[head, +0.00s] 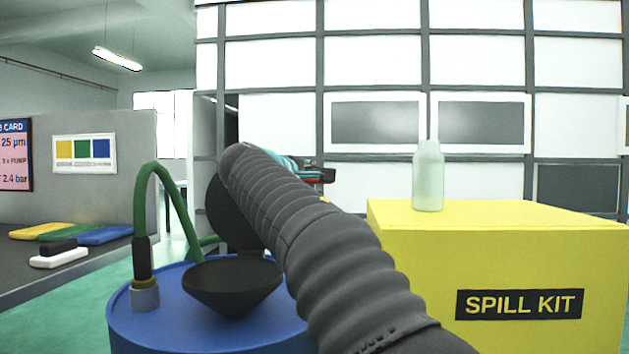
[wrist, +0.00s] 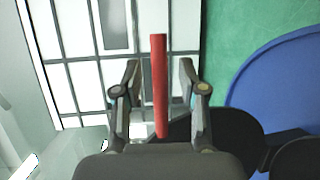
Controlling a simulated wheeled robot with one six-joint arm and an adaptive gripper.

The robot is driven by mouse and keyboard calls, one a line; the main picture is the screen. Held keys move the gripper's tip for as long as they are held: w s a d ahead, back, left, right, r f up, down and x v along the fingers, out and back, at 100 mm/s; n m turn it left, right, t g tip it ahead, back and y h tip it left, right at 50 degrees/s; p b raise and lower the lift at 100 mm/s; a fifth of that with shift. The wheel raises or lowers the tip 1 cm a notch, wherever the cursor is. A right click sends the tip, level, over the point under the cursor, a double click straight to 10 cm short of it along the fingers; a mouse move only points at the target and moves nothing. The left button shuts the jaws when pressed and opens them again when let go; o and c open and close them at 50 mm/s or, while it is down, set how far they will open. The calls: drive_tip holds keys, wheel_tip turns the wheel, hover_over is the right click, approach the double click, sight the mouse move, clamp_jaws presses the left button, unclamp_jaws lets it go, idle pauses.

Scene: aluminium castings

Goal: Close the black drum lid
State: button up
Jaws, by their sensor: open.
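A blue drum (head: 165,310) stands at the lower left in the head view, with a black funnel (head: 232,290) on its top. The round black lid (head: 222,222) stands open, raised behind the funnel and partly hidden by my arm. In the wrist view the black lid (wrist: 225,142) shows at lower right, beside the blue drum (wrist: 280,85). My gripper (wrist: 159,75) is open there, its two fingers apart on either side of a red bar (wrist: 159,90). I cannot tell whether the bar joins the lid or touches a finger. In the head view my arm mostly hides the gripper.
A yellow spill kit box (head: 500,260) stands to the right, with a pale bottle (head: 428,178) on top. A green hose (head: 146,200) rises from a fitting on the drum. A bench (head: 90,262) with coloured pads (head: 104,235) is at left.

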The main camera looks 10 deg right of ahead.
drive_tip(key=shift+w+d, duration=0.3)
drive_tip(key=shift+w, duration=0.05)
clamp_jaws()
drive_tip(key=shift+s+d+f+b, duration=0.1)
drive_tip(key=shift+f+b, duration=0.1)
drive_tip(key=shift+b, duration=0.1)
